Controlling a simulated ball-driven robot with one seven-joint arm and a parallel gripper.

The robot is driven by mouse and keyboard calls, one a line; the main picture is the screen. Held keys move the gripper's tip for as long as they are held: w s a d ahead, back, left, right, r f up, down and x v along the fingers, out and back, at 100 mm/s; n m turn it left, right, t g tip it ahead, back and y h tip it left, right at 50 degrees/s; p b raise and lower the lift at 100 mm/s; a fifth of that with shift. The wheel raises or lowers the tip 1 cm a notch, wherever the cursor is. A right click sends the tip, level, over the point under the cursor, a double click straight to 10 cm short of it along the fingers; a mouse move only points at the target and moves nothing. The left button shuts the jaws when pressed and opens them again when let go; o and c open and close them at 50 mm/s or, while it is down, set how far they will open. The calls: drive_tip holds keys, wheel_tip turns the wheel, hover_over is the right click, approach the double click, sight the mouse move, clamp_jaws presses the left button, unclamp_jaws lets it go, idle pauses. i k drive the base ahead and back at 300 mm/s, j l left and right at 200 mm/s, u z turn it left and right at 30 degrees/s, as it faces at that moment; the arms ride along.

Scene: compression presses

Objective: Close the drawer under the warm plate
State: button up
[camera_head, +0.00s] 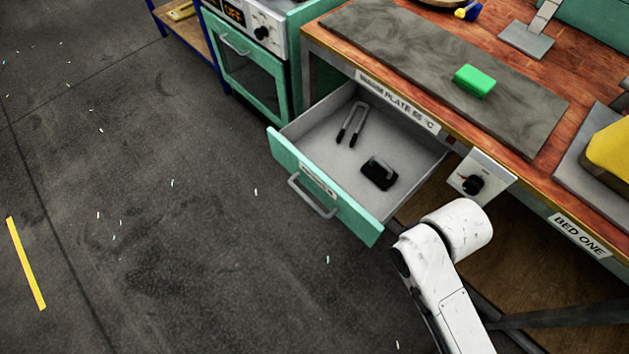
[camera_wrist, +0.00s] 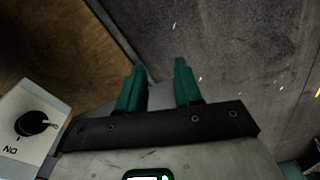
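The drawer (camera_head: 327,194) under the warm plate is pulled open. It has a green front with a grey bar handle (camera_head: 312,198). Inside lie a U-shaped dark-tipped tool (camera_head: 352,124) and a black object with a handle (camera_head: 379,173). The grey warm plate (camera_head: 440,66) lies on the bench top above it, with a green block (camera_head: 474,81) on it. My gripper (camera_wrist: 160,80) shows in the wrist view with its two green fingers apart and nothing between them. In the head view my white arm is at the drawer's lower right, and the fingers are hidden.
A control box with a black knob (camera_head: 472,185) is on the bench front right of the drawer; the knob also shows in the wrist view (camera_wrist: 32,123). A green oven (camera_head: 249,75) stands left of the bench. The floor (camera_head: 190,230) before the drawer is clear.

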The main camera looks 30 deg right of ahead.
sight(308, 147)
drive_tip(key=j+z, duration=0.1)
drive_tip(key=j, duration=0.55)
drive_tip(key=k+j, duration=0.15)
drive_tip(key=j, duration=0.45)
drive_tip(key=z, duration=0.05)
